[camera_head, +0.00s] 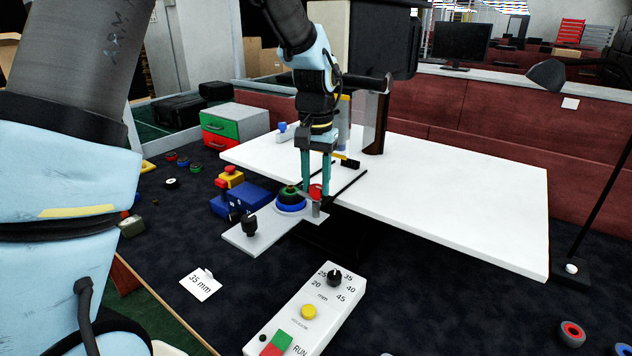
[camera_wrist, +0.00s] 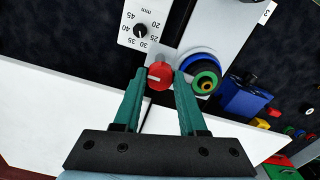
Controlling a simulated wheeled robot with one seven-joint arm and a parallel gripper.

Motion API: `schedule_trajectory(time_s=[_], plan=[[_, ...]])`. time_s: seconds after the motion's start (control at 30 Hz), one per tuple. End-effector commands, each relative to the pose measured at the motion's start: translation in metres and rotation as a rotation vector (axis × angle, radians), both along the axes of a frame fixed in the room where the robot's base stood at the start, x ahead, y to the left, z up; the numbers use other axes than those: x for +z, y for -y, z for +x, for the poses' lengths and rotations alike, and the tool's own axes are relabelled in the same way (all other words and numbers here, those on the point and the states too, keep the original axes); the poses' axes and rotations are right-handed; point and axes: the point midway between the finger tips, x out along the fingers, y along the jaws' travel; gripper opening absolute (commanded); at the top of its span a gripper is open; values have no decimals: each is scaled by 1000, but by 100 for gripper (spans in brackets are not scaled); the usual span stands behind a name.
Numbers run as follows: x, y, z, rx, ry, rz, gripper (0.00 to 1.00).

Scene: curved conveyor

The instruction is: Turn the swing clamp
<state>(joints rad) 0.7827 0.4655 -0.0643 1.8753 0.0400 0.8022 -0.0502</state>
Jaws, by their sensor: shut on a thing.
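The swing clamp's round red top (camera_wrist: 160,76), with a white mark on it, sits between my fingertips in the wrist view. It also shows in the head view (camera_head: 316,190), partly hidden by the teal fingers, above a short grey post. My gripper (camera_head: 315,194) points down and is shut on the red top; the wrist view shows one finger on each side (camera_wrist: 159,72). Blue, green and dark rings (camera_head: 290,199) stand stacked beside the clamp on a light grey plate (camera_head: 243,239). A black knob (camera_head: 249,224) stands at the plate's near end.
A white tabletop (camera_head: 460,200) spreads to the right and behind. A control box with a dial and coloured buttons (camera_head: 318,296) lies in front. A "35 mm" card (camera_head: 201,285) lies near.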

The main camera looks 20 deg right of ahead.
Motion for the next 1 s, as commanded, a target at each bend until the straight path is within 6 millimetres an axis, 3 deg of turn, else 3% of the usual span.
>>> schedule_trajectory(time_s=[0.1, 0.13, 0.4, 0.73, 1.0], plan=[[0, 0, 0, -1, 1, 1, 0], [0, 0, 0, -1, 1, 1, 42], [0, 0, 0, 0, 0, 0, 71], [5, 1, 1, 1, 3, -3, 71], [50, 1, 1, 1, 4, -4, 71]])
